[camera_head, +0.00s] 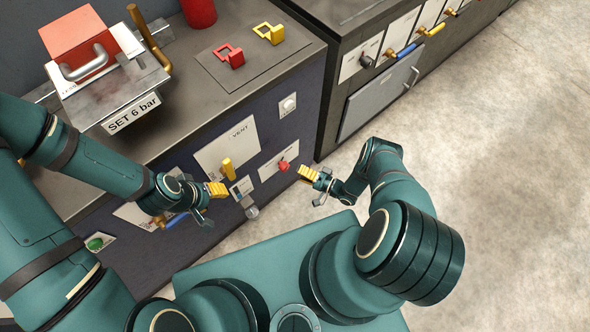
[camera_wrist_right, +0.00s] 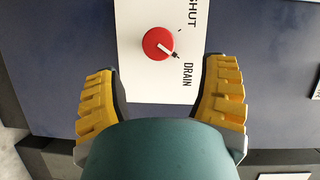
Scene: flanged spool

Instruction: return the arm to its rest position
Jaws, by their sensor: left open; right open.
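My left gripper (camera_head: 217,189) is open in the head view, its yellow fingertips close to the dark blue cabinet front, by the foot of the yellow VENT lever (camera_head: 227,168). I cannot tell whether they touch. My right gripper (camera_head: 309,174) is open and empty in front of the drain panel. In the right wrist view its yellow fingers (camera_wrist_right: 162,85) stand wide apart, with the red drain knob (camera_wrist_right: 157,43) beyond and between them. The knob's white mark points toward the word DRAIN. The knob also shows in the head view (camera_head: 283,165).
The bench top holds a steel fixture with a "SET 6 bar" sign (camera_head: 132,113), a red lock (camera_head: 230,56), a yellow lock (camera_head: 269,33) and a red cylinder (camera_head: 199,12). A second cabinet (camera_head: 379,93) stands to the right. The concrete floor (camera_head: 500,200) at right is clear.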

